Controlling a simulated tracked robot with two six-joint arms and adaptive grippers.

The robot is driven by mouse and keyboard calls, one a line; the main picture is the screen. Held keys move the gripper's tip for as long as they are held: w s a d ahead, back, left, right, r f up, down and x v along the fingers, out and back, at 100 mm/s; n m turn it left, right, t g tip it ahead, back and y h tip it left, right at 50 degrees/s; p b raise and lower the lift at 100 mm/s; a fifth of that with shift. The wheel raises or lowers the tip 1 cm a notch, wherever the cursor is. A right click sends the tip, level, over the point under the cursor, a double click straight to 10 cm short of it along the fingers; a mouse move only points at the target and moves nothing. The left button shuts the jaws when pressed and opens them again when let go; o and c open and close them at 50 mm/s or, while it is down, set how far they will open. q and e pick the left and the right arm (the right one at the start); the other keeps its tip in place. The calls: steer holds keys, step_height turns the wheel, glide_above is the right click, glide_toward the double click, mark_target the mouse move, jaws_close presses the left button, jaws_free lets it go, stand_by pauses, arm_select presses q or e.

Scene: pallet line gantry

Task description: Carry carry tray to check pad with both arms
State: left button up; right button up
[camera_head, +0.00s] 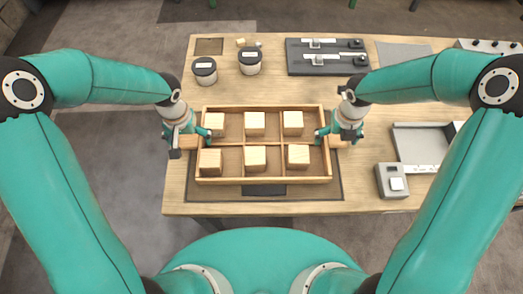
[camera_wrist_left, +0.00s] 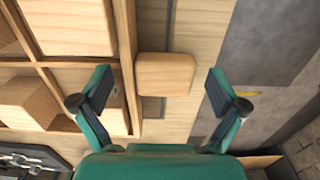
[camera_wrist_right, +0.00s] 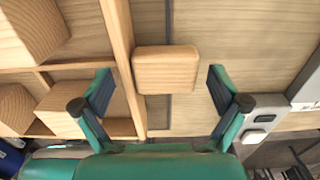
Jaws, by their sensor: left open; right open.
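The carry tray (camera_head: 262,182) is a light wooden box with compartments holding several wooden cubes. It sits near the table's front edge, with a block handle at each end. My left gripper (camera_head: 191,143) is open at the left handle (camera_wrist_left: 165,75); in the left wrist view its fingers stand on either side of the handle, with gaps. My right gripper (camera_head: 339,142) is open at the right handle (camera_wrist_right: 166,70), its fingers likewise on either side and apart from it. I cannot tell which surface is the check pad; a flat grey pad (camera_head: 404,52) lies at the back right.
A brown mat (camera_head: 327,190) lies under the tray. Two dark-lidded jars (camera_head: 249,61) and a dark fixture plate (camera_head: 327,69) stand behind it. A grey device (camera_head: 391,181) and a metal tray (camera_head: 420,129) are at the right. The table between tray and fixture is clear.

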steer(key=shift+r, duration=0.6)
arm_select(q)
step_height(320, 180, up, 11)
arm_select(e)
step_height(320, 180, up, 11)
steer(key=shift+f, duration=0.15)
arm_select(q)
steer(key=shift+s, duration=0.1)
arm_select(e)
steer(key=shift+s, duration=0.1)
